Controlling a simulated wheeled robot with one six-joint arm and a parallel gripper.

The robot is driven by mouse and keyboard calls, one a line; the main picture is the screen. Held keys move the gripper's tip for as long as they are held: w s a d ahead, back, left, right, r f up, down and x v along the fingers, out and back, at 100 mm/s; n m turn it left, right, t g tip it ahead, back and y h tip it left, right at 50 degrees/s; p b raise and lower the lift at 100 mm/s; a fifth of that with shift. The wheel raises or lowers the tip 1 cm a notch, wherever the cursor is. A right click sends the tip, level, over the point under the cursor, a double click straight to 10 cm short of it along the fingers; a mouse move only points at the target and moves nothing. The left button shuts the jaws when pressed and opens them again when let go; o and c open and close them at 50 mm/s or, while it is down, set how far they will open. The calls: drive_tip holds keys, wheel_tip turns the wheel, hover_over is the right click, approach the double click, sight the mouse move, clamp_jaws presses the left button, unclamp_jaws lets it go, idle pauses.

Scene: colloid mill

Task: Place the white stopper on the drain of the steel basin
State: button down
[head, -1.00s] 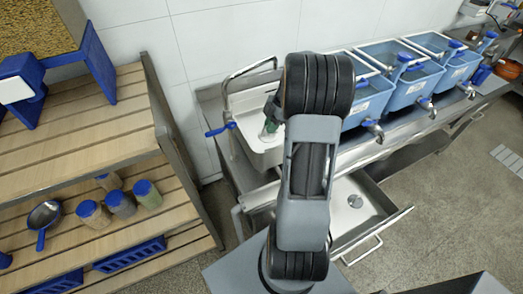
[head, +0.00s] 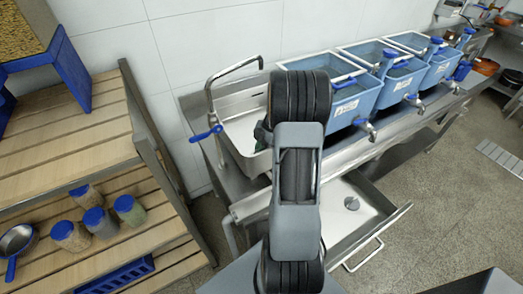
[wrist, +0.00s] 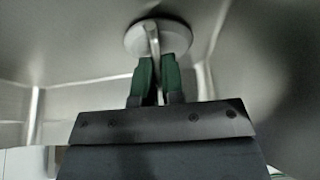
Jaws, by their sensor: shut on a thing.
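The steel basin (head: 245,147) is the pale sink with a tap in the head view, partly hidden behind my arm. My gripper (wrist: 153,60) has green fingers, which are shut on the upright stem of the white stopper (wrist: 177,40). The stopper is a pale round disc just beyond the fingertips. Grey basin walls surround it in the wrist view. The disc hides whatever is behind it, so I cannot tell whether it touches the basin or covers the drain. In the head view my arm hides the stopper and most of the gripper.
A tap with a blue lever (head: 206,134) stands at the basin's left edge. Several blue tanks (head: 350,104) with spigots line the counter to the right. An open steel drawer (head: 340,232) juts out below. A wooden shelf (head: 70,145) with jars stands at left.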

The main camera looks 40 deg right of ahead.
drive_tip(key=shift+f+b, duration=0.15)
drive_tip(key=shift+b, duration=0.15)
drive_tip(key=c, duration=1.2)
unclamp_jaws()
drive_tip(key=shift+c, duration=0.2)
drive_tip(key=w+p+v, duration=0.1)
drive_tip(key=p+v, duration=0.6)
drive_tip(key=v, duration=0.5)
drive_tip(key=s+a+r+m+h, duration=0.3)
drive_tip(key=a+r+m, duration=0.5)
drive_tip(key=a, duration=0.7)
drive_tip(key=s+a+r+m+t+h, duration=0.1)
drive_tip(key=s+a+r+m+t, duration=0.2)
drive_tip(key=s+a+m, duration=0.5)
drive_tip(key=shift+s+a+r+t+h, duration=0.35)
drive_tip(key=shift+s+a, duration=0.3)
drive_tip(key=shift+a, duration=0.6)
